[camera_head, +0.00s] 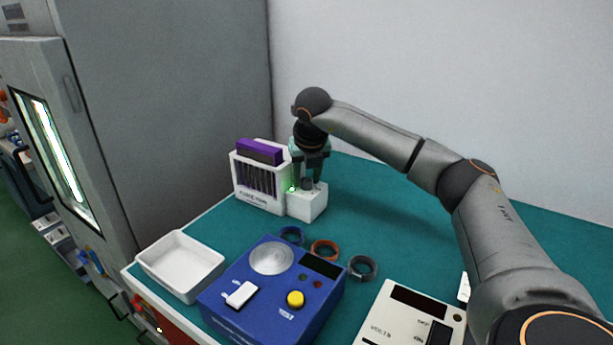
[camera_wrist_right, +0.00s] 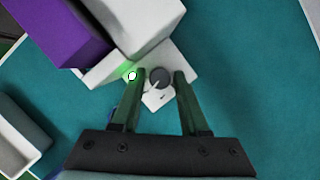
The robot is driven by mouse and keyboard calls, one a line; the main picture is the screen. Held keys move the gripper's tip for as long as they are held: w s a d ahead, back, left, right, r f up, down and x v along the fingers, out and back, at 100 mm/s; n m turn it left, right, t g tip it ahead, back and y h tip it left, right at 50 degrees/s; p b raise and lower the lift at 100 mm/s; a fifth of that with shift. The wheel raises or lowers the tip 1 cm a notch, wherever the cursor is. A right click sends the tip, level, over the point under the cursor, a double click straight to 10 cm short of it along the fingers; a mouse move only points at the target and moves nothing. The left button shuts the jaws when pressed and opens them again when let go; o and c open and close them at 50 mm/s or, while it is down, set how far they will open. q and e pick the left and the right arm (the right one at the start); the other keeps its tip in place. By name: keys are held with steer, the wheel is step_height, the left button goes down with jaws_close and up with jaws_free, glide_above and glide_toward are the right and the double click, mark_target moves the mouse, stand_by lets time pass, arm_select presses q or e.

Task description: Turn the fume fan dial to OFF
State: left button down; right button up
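The fume fan unit (camera_head: 259,197) is a white box with dark slats and a purple top, at the back left of the teal bench. A lower white block (camera_head: 308,205) joins its right side and bears a small dark dial (camera_head: 307,183). In the right wrist view the round grey dial (camera_wrist_right: 160,78) shows a pale pointer line, with a glowing green light (camera_wrist_right: 131,75) left of it. My right gripper (camera_head: 308,180) points down over the block. Its two fingers (camera_wrist_right: 160,85) are apart on either side of the dial, with gaps visible. The left gripper is not in view.
A blue device (camera_head: 262,318) with a yellow button stands in front, beside a white tray (camera_head: 154,262). Blue, orange and grey rings (camera_head: 362,268) lie behind it. A cream meter (camera_head: 378,325) is at front right. A tall grey cabinet (camera_head: 180,90) borders the left.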

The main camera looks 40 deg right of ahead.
jaws_close()
